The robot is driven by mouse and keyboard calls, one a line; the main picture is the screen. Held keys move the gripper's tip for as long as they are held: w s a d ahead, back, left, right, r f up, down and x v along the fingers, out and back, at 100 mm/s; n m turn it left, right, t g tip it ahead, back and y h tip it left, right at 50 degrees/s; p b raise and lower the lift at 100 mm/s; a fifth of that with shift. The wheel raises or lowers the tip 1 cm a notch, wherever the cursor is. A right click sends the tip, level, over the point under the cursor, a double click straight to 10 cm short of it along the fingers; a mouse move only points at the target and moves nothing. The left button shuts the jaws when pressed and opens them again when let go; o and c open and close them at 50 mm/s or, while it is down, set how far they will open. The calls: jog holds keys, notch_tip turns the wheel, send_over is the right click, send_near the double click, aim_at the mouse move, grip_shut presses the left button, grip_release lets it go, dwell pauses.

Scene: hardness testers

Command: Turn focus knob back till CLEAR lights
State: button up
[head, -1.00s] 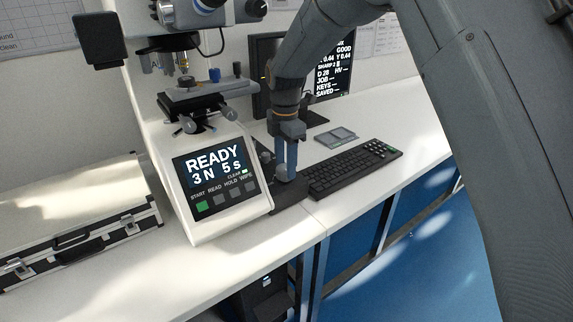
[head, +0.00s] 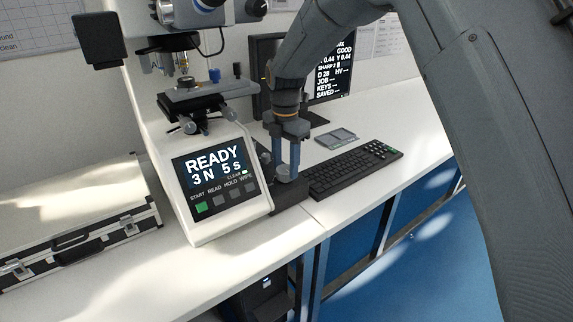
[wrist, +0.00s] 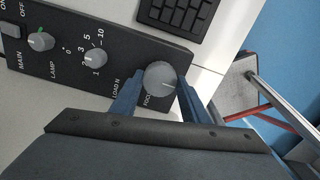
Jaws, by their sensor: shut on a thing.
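The focus knob (wrist: 160,75) is a round grey knob with a pale pointer line, at the right end of the black control panel (wrist: 120,58) in the wrist view. My gripper (wrist: 158,95) is shut on it, one blue-grey finger on each side. In the head view my gripper (head: 286,172) points down at the panel, right of the white tester (head: 215,222). The tester's screen (head: 214,166) reads READY, 3 N, 5 s. The small CLEAR lamp (head: 245,170) is at its lower right; I cannot tell surely whether it is lit.
The load knob (wrist: 96,58) and lamp knob (wrist: 41,42) sit along the same panel. A keyboard (head: 355,169) lies close right of my gripper. The monitor (head: 335,72) behind is partly hidden by my arm. A black-edged case (head: 75,236) lies at left.

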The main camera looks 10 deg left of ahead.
aim_at(285, 169)
jog(key=o, duration=1.1)
jog(key=shift+s+a, duration=0.15)
jog(key=shift+c, duration=0.2)
jog(key=shift+r, duration=0.15)
notch_tip(285, 169, up, 8)
jog(key=shift+f+b, duration=0.2)
jog(key=shift+b, duration=0.55)
